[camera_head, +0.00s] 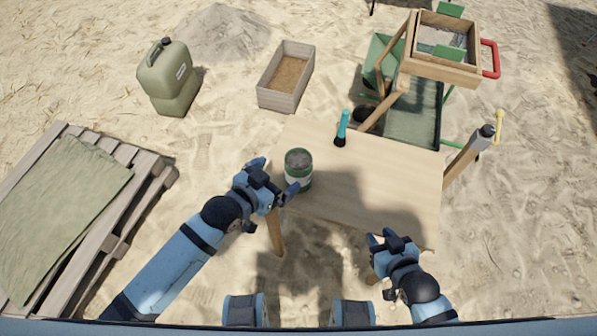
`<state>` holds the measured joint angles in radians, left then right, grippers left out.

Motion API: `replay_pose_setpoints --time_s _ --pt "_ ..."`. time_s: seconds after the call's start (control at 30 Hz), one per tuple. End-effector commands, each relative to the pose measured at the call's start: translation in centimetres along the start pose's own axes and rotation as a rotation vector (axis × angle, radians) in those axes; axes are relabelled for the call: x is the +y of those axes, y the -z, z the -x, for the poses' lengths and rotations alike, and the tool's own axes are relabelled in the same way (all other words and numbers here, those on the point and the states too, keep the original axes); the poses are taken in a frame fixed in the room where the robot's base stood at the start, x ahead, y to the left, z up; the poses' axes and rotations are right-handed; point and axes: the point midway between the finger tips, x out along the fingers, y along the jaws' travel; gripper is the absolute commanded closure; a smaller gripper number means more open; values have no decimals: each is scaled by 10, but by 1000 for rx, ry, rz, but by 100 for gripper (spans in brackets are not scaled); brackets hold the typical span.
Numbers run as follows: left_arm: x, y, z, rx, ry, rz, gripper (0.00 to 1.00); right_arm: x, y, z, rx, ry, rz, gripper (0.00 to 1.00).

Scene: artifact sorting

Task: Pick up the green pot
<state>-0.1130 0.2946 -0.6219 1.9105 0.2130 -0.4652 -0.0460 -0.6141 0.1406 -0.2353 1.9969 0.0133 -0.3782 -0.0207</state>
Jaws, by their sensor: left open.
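The green pot (299,168), a small round container with a pale band and grey-brown contents, stands upright at the left edge of the wooden table (385,185). My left gripper (281,184) is open just left of the pot, its fingers close to the pot's lower left side. Whether a finger touches the pot, I cannot tell. My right gripper (384,243) is by the table's front right edge, away from the pot. Its finger opening is not clear.
A brush with a turquoise handle (343,124) stands at the table's back edge. Behind are a sand-filled wooden box (301,93), a green jerrycan (170,83) and a framed sieve (404,77). A pallet (113,216) with a cloth lies left. The table's middle is clear.

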Motion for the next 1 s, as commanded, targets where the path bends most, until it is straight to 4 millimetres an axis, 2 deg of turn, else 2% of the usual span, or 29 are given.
replay_pose_setpoints --time_s 0.03,0.2,0.47,0.7,0.83,1.0 --pt "-1 1 -12 1 1 1 0 1 1 0 1 -1 1 64" --pt "-1 0 -40 1 1 0 0 2 1 0 0 -2 3 64" --pt "-2 -2 -59 1 1 -1 0 2 0 1 -3 -2 2 64" --pt "-6 -8 -94 1 1 0 0 0 2 2 -4 -1 -1 64" --pt "-6 -10 -102 0 1 0 0 -1 2 2 -4 0 -2 64" --pt "-6 -10 -102 0 1 0 0 -1 2 2 -3 0 -2 64"
